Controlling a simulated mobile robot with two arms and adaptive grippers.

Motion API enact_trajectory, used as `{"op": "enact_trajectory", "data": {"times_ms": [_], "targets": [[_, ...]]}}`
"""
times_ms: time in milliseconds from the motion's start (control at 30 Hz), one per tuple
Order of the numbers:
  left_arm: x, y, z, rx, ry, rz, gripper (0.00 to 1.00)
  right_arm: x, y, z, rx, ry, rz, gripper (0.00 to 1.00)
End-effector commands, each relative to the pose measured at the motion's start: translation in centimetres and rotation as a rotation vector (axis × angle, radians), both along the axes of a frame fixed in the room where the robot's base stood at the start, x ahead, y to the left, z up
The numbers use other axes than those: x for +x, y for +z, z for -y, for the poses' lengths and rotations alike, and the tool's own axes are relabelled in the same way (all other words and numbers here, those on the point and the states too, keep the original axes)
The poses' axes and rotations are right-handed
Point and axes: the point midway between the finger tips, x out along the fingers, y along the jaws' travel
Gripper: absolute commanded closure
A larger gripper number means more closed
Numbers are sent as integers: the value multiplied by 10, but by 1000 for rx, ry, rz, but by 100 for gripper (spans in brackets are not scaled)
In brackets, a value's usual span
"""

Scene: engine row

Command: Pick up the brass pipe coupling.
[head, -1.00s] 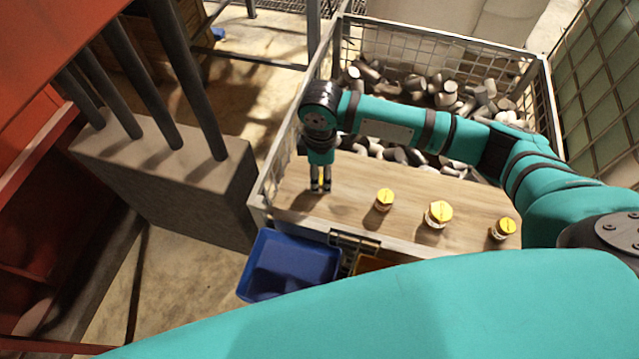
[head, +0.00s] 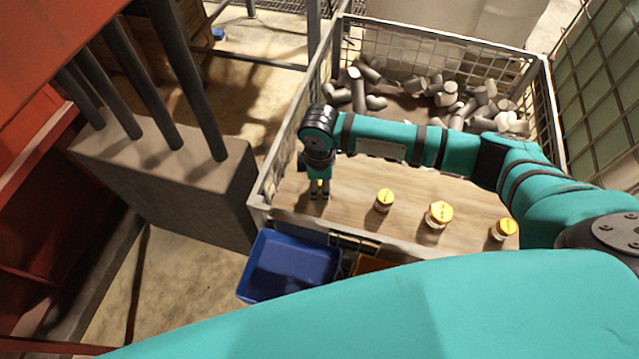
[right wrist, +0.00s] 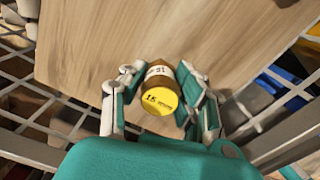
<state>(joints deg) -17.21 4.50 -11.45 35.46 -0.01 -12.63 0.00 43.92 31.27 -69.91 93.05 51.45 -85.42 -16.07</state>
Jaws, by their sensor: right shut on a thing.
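My right gripper (head: 319,192) points down at the left end of the wooden board. Its fingers are shut on a brass-brown cylinder with a yellow top and a white label, the brass pipe coupling (right wrist: 163,86). In the right wrist view the gripper (right wrist: 160,98) has one finger on each side of the coupling. In the head view the fingers mostly hide it, with only a bit of yellow showing. I cannot tell whether it touches the board. My left gripper is not in view.
Three similar yellow-topped pieces stand to the right on the board (head: 350,180): one (head: 384,201), a larger one (head: 438,214), another (head: 503,231). A wire-mesh crate (head: 545,95) with grey pipe pieces surrounds the board. A blue bin (head: 290,262) hangs at its front.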

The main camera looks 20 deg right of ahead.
Motion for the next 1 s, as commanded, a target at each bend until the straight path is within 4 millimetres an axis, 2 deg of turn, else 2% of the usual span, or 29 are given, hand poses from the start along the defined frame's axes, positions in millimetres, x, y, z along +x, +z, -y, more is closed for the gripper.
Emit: {"op": "enact_trajectory", "data": {"times_ms": [33, 100, 333, 433, 800, 1000], "targets": [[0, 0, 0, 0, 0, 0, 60, 0, 0, 0, 0, 0, 0, 94], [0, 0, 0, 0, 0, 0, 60, 0, 0, 0, 0, 0, 0, 100], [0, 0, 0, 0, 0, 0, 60, 0, 1, 0, 1, 0, 1, 100], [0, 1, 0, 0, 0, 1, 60, 1, 7, 0, 1, 0, 3, 100], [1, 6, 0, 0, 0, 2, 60, 1, 77, 0, 2, 0, 4, 100], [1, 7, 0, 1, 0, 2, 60, -1, 104, 3, 3, -50, 4, 100]]}}
